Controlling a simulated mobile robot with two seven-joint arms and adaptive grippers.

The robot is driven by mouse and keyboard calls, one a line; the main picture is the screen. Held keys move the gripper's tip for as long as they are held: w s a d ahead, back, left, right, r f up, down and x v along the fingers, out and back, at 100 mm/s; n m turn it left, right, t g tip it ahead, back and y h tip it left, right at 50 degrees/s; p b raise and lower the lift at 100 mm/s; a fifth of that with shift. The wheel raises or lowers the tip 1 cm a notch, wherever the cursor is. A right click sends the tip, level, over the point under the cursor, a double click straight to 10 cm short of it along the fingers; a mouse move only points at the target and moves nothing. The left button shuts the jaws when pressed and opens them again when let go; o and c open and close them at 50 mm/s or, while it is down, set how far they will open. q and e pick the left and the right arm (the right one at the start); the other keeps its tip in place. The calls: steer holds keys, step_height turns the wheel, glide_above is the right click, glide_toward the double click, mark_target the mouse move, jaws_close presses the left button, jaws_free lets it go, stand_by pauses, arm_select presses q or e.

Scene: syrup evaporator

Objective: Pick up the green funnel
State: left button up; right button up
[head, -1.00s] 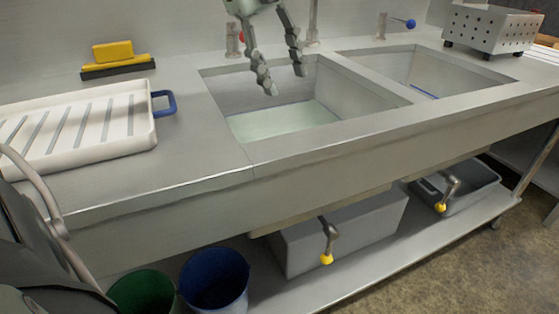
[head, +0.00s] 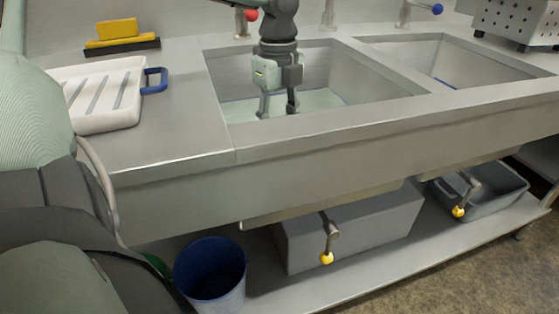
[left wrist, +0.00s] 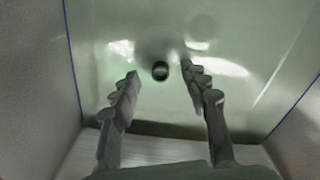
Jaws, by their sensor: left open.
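My left gripper (head: 277,112) points down into the left sink basin (head: 345,118) in the head view, its fingers apart with nothing between them. In the left wrist view the open fingers (left wrist: 160,72) hang over a pale green, shiny surface (left wrist: 230,110) in the basin. A small dark round opening (left wrist: 160,71) shows between the fingertips, with a faint pale shape around it. I cannot tell whether it is the funnel or a drain. No green funnel is clearly seen in either view. My right gripper is not in view.
A white ribbed tray (head: 110,112) with a blue handle and a yellow block (head: 117,28) are left of the basin. The second basin (head: 425,60) and a perforated box (head: 510,25) are right. A blue bucket (head: 210,270) stands below. The basin walls surround the gripper.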

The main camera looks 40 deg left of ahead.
arm_select(q)
steer(key=shift+f, duration=1.4)
steer(key=shift+c, duration=0.6)
jaws_close()
steer(key=shift+r, duration=0.2)
